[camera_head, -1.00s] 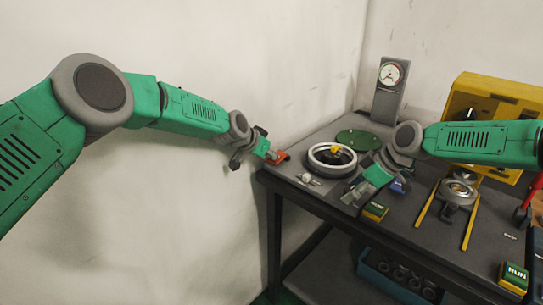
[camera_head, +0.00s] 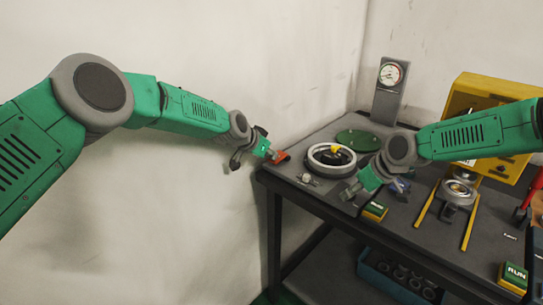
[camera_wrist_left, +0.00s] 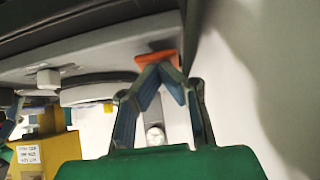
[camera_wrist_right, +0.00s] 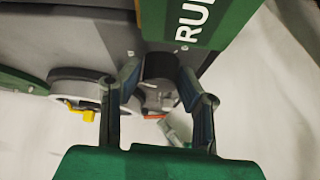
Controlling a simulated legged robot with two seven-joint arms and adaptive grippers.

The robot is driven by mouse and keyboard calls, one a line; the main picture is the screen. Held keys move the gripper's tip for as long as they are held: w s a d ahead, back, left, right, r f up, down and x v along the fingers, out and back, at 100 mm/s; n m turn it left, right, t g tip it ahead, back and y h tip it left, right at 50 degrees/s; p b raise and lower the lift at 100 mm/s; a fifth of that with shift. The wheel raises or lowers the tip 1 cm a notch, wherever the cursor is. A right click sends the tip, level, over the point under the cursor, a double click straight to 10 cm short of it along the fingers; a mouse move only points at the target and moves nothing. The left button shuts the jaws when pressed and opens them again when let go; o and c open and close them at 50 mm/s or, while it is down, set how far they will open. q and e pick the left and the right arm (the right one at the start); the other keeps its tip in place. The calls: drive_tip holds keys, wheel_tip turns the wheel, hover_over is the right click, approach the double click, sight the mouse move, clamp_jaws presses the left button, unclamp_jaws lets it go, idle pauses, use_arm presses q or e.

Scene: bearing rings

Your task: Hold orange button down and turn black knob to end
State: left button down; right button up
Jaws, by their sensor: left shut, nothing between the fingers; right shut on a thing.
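The orange button (camera_head: 282,157) is at the left end of the bench in the head view. My left gripper (camera_head: 272,155) is shut with nothing between its fingers. In the left wrist view its closed fingertips (camera_wrist_left: 160,66) meet at the orange button (camera_wrist_left: 155,58) and appear to touch it. My right gripper (camera_head: 350,191) is at the bench's front edge, pointing down to the left. In the right wrist view its fingers (camera_wrist_right: 159,75) are shut on the black knob (camera_wrist_right: 160,65). The head view does not show the knob clearly, as the gripper covers it.
A round ring fixture (camera_head: 313,162) with a yellow part lies between the grippers. A green oval plate (camera_head: 359,140) and gauge (camera_head: 390,73) stand behind. Green-and-yellow RUN boxes (camera_head: 514,277) and a yellow-railed bearing stand (camera_head: 467,230) are to the right.

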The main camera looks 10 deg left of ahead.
drive_tip(key=shift+m, duration=0.4)
drive_tip(key=shift+r+m+t+h, duration=0.1)
drive_tip(key=shift+m+t+h, duration=0.5)
drive_tip(key=shift+m, duration=0.5)
drive_tip(key=shift+a+m+t+h, duration=0.1)
drive_tip(key=shift+m+t+h, duration=0.3)
drive_tip(key=shift+m, duration=0.8)
